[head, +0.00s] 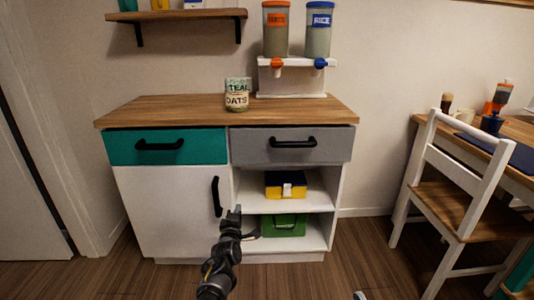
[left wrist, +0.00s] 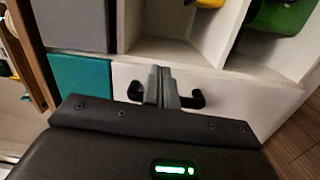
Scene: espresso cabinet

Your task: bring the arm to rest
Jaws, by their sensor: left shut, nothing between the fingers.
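My left gripper (head: 235,211) is in front of the cabinet, near the black vertical handle (head: 216,196) of the white door (head: 165,200). In the left wrist view its fingers (left wrist: 160,88) are together and hold nothing. The handle (left wrist: 196,99) shows behind and to the right of the fingertips there; whether they touch it I cannot tell. The door looks shut. My right gripper is not clearly in view.
The cabinet has a teal drawer (head: 166,148) and a grey drawer (head: 290,146), both looking shut. Open shelves hold a yellow box (head: 285,190) and a green box (head: 282,226). A white chair (head: 455,180) and desk are at right.

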